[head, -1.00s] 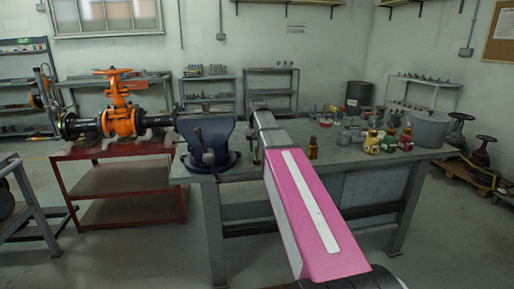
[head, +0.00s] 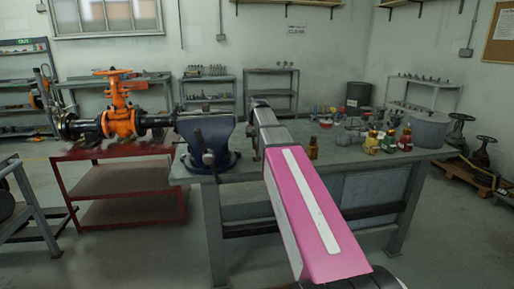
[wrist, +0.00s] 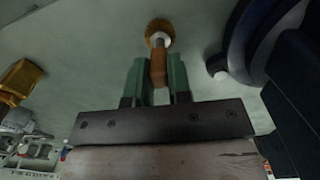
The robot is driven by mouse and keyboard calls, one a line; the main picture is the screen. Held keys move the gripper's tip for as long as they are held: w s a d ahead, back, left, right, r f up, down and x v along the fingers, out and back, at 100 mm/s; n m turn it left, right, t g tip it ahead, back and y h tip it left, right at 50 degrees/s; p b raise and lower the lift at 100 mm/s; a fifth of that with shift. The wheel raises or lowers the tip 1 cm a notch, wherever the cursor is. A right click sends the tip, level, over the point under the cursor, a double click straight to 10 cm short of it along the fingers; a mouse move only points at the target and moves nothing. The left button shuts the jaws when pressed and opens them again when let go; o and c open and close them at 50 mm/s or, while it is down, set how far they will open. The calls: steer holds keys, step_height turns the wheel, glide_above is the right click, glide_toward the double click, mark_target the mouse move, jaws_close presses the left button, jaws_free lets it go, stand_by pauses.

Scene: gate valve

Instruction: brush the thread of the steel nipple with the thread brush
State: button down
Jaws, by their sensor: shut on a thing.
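My gripper (wrist: 159,82) shows in the wrist view with its two green fingers shut on the brown handle of the thread brush (wrist: 158,66). A pale neck and a round amber-brown part (wrist: 160,32) show beyond the handle; I cannot tell whether that part belongs to the brush. The blue vise (head: 206,136) stands on the bench's left end, and its dark body (wrist: 258,45) fills the right of the wrist view. I cannot make out the steel nipple in either view. My arm hides the gripper in the head view.
A red cart (head: 110,153) with an orange gate valve (head: 120,118) stands left of the vise. The bench front is mostly clear.

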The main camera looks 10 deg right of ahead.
steer(key=shift+r, duration=1.65)
